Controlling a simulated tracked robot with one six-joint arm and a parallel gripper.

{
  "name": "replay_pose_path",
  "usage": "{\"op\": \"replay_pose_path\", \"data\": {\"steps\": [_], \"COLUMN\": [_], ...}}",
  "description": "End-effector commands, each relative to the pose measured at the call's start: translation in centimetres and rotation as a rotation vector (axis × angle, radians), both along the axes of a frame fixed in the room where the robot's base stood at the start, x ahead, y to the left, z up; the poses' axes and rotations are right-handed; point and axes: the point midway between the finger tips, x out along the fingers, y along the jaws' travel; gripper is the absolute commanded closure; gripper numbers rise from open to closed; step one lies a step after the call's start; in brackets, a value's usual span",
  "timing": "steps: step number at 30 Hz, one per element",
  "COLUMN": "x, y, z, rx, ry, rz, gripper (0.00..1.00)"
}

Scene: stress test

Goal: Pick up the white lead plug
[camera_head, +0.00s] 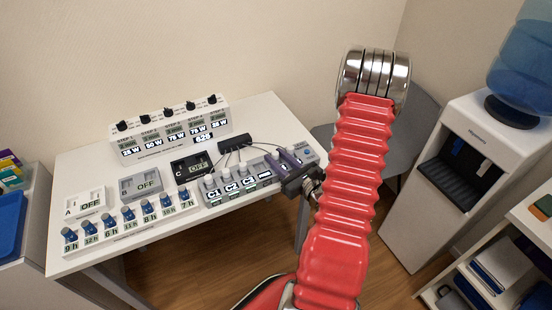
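Several small pale plugs or knobs stand along the C1–C3 panel (238,189) at the right part of the table; one pale piece (209,181) is above C1 and another (243,168) above C3. Thin dark leads run from a black block (236,146) toward this panel. I cannot tell which pale piece is the white lead plug. My gripper (281,162) is over the right end of the panel, right of C3. Its two purplish fingers are apart, with nothing clearly visible between them. My red arm hides part of the floor behind it.
Behind is a white step unit (170,132) with black knobs. A row of blue-knobbed timers (130,222) and OFF boxes, including a grey one (141,185), fill the left side. A water dispenser (470,150) and a grey chair (418,112) stand right of the table.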

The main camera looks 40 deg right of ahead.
Motion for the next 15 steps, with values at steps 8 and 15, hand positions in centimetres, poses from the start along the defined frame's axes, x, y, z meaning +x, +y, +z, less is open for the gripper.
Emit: {"op": "replay_pose_path", "data": {"steps": [8,15], "x": [0.1,2.0], "y": [0.0,-0.2], "z": [0.0,-0.1], "rx": [0.000,-0.003], "ry": [0.000,-0.001], "rz": [0.001,0.004], "gripper": [0.71,0.71]}}
